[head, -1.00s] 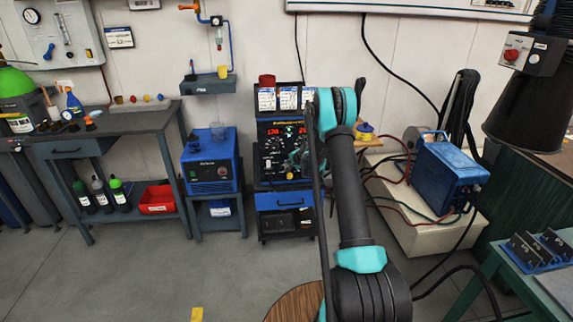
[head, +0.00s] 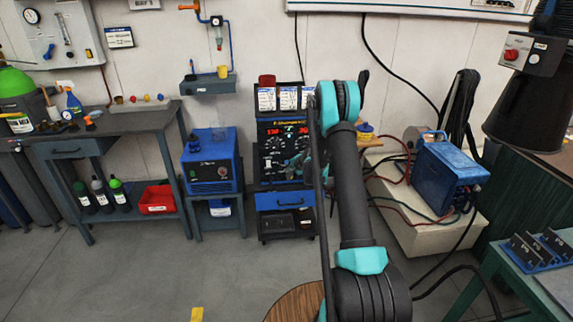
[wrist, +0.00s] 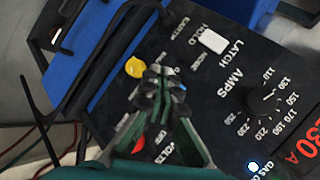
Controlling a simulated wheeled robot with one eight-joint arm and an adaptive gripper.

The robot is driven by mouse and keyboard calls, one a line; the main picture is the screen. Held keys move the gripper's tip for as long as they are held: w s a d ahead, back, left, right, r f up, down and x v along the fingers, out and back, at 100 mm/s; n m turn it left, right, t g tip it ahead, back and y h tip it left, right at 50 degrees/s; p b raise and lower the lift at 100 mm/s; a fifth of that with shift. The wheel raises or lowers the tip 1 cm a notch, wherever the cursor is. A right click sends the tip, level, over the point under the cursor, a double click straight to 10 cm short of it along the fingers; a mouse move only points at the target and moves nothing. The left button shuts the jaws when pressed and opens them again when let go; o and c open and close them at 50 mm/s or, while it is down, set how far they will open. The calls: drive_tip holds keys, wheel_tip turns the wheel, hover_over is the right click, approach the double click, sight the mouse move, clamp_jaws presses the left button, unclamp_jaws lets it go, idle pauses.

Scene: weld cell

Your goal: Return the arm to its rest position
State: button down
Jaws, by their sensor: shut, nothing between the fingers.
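My gripper (wrist: 160,88) shows in the wrist view with its fingertips together and nothing between them. It is in front of the dark control panel of the welding machine; I cannot tell the exact gap. In the head view my arm (head: 352,190) reaches up and forward to the right of the machine (head: 268,133). In the wrist view the panel has an amps knob (wrist: 264,100), a white switch (wrist: 213,42), a yellow button (wrist: 135,67) and a red one (wrist: 138,146).
A blue box unit (head: 211,162) stands on a stand left of the machine. A workbench (head: 110,127) is farther left. At right, a blue unit (head: 447,172) with trailing cables sits on a pale block. A round wooden top (head: 295,303) is near the front. Floor at left is open.

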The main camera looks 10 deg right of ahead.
drive_tip(key=shift+s, duration=0.8)
drive_tip(key=s+r+n+g+h, duration=0.1)
drive_tip(key=s+r+n, duration=0.2)
drive_tip(key=s+r, duration=0.65)
drive_tip(key=s+r+n+g+h, duration=0.1)
drive_tip(key=s+r+n, duration=0.35)
drive_tip(key=s, duration=0.85)
drive_tip(key=s+d+n+g+h, duration=0.1)
drive_tip(key=s+d, duration=0.1)
drive_tip(key=s, duration=1.3)
drive_tip(key=s+d+n+g, duration=0.1)
drive_tip(key=s+n, duration=0.1)
drive_tip(key=s, duration=1.4)
drive_tip(key=shift+d+r+g+h, duration=0.3)
drive_tip(key=shift+d+g+h, duration=0.1)
